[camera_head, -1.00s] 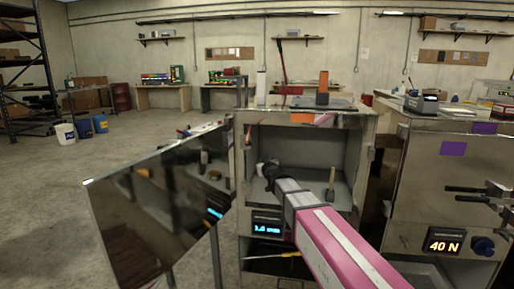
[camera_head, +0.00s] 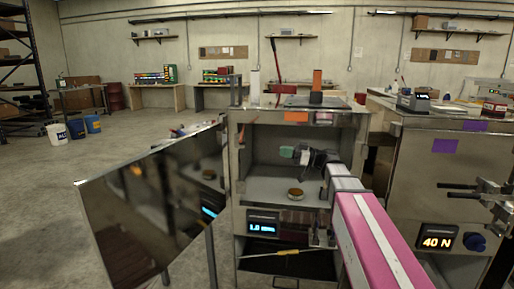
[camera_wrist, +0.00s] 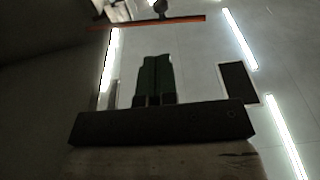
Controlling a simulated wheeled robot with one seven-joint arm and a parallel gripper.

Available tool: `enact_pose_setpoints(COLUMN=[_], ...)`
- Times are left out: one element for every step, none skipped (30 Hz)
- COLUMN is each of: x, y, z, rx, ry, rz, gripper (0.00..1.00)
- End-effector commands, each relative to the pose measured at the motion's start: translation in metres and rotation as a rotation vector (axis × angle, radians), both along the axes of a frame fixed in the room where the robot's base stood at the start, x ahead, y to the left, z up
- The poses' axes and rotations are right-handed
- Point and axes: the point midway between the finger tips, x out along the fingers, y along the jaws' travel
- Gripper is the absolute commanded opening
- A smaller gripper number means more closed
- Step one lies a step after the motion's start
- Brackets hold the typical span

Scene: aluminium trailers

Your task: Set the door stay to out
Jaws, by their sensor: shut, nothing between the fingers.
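The metal cabinet (camera_head: 350,122) stands open at the centre of the head view. Its shiny door (camera_head: 150,205) is swung out to the left. I cannot make out a door stay for certain. My gripper (camera_head: 287,151) is inside the upper compartment, above its floor. In the wrist view its dark green fingers (camera_wrist: 154,76) are together with nothing between them. An orange-edged bar (camera_wrist: 165,20) with a dark knob shows above the fingertips. I cannot tell what it is.
A round brown-topped item (camera_head: 296,194) sits on the compartment floor below my gripper. A lit display (camera_head: 263,228) is under it. A second cabinet (camera_head: 415,170) with handles and a "40 N" display (camera_head: 437,243) stands close at the right. Open floor lies left.

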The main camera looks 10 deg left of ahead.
Motion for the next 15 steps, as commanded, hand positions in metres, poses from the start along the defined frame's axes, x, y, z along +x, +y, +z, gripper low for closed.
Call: enact_pose_setpoints(x=[-0.001, -0.001, -0.001, -0.001, 0.000, 0.000, 0.000, 0.000, 0.000, 0.001, 0.000, 0.001, 0.001, 0.001, 0.001], y=[0.002, 0.004, 0.008, 0.012, 0.016, 0.022, 0.027, 0.032, 0.039, 0.045, 0.050, 0.058, 0.063, 0.068, 0.075], z=[0.001, 0.001, 0.002, 0.002, 0.002, 0.003, 0.004, 0.005, 0.006, 0.007, 0.007, 0.008, 0.009, 0.010, 0.011], rx=[0.001, 0.001, 0.001, 0.001, 0.001, 0.001, 0.000, 0.000, 0.000, 0.000, 0.000, 0.000, 0.000, 0.000, 0.000], ry=[-0.002, -0.002, -0.001, -0.001, -0.001, -0.001, -0.001, -0.001, -0.001, -0.001, -0.001, 0.000, 0.000, 0.000, -0.001], rz=[0.004, 0.005, 0.006, 0.006, 0.006, 0.005, 0.005, 0.006, 0.006, 0.005, 0.005, 0.006, 0.005, 0.004, 0.005], gripper=[0.00, 0.00, 0.00, 0.00, 0.00, 0.00, 0.00, 0.00, 0.00, 0.00, 0.00, 0.00, 0.00, 0.00, 0.00])
